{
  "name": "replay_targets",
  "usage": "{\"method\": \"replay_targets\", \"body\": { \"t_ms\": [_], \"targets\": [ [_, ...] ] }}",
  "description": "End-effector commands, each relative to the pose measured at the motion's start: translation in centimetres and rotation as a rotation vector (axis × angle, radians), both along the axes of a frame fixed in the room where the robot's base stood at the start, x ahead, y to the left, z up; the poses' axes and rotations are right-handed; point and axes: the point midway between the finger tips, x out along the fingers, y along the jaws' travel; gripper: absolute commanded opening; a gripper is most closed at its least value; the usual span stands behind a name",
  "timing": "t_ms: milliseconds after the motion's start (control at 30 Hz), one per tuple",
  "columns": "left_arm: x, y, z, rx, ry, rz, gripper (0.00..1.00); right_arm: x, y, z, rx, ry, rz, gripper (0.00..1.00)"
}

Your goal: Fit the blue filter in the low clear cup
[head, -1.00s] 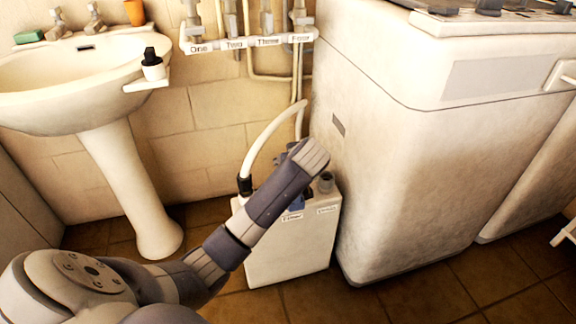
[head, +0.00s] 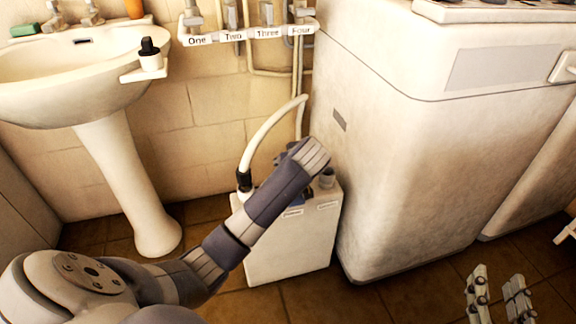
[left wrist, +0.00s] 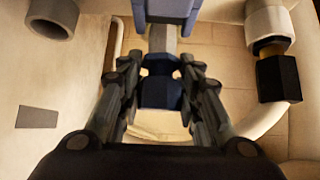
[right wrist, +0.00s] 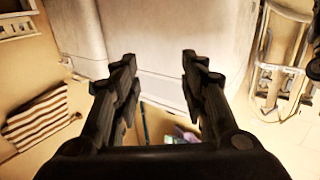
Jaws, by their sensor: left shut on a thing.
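My left gripper (left wrist: 160,100) is shut on a dark blue part (left wrist: 160,92), which I take to be the blue filter. A grey piece (left wrist: 163,42) and another blue part (left wrist: 166,8) show beyond it; whether they join the held part is unclear. In the head view my left arm's link hides most of this gripper, above the white box (head: 290,250). I cannot make out the low clear cup for certain. My right gripper (head: 497,295) is open and empty at the head view's lower right; its parted fingers also show in the right wrist view (right wrist: 160,85).
A white hose (head: 268,130) runs into the box beside a grey round port (head: 327,178). The large white machine (head: 410,150) stands close on the right, the washbasin (head: 70,80) on the left. Labelled taps (head: 250,33) line the wall. Floor is clear in front.

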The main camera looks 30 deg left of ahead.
Motion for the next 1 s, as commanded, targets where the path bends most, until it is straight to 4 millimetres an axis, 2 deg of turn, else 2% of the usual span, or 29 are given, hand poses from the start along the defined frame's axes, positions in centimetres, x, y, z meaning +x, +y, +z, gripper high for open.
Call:
{"method": "replay_targets", "body": {
  "t_ms": [267, 633, 1000],
  "targets": [
    [0.0, 0.0, -0.7, 0.001, -0.001, 0.0, 0.09, 0.1, 0.5, 3.3, 0.044, -0.169, 0.011, 0.4],
    [0.0, 0.0, -1.6, 0.001, -0.001, 0.0, 0.09, -0.9, 0.8, 7.6, 0.103, -0.39, 0.023, 0.4],
    [0.0, 0.0, -1.9, 0.001, -0.001, 0.0, 0.09, -1.8, 0.9, 9.8, 0.135, -0.503, 0.03, 0.4]
  ]
}}
